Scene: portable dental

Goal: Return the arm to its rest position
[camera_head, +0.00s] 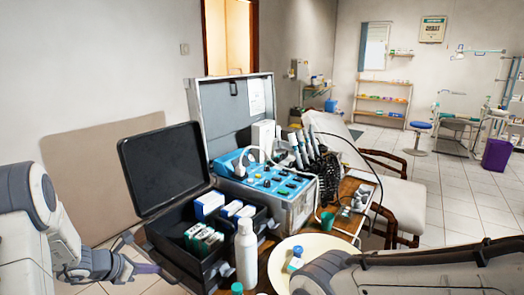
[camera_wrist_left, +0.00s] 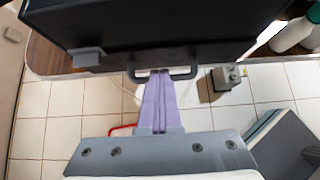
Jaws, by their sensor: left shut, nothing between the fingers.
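My left gripper (camera_head: 172,272) comes in from the left in the head view, at the near left side of the open black case (camera_head: 188,262). In the left wrist view its purple fingers (camera_wrist_left: 160,74) are shut together and empty. Their tips overlap the dark handle (camera_wrist_left: 188,76) of the case in the picture; I cannot tell whether they touch it. My right arm (camera_head: 430,276) crosses the lower right of the head view, and its gripper is out of sight.
A white bottle (camera_head: 246,255) stands by the black case. A silver case (camera_head: 300,210) with a blue panel is behind. A round cream tray (camera_head: 328,243) lies to the right on the wooden table (camera_head: 350,220).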

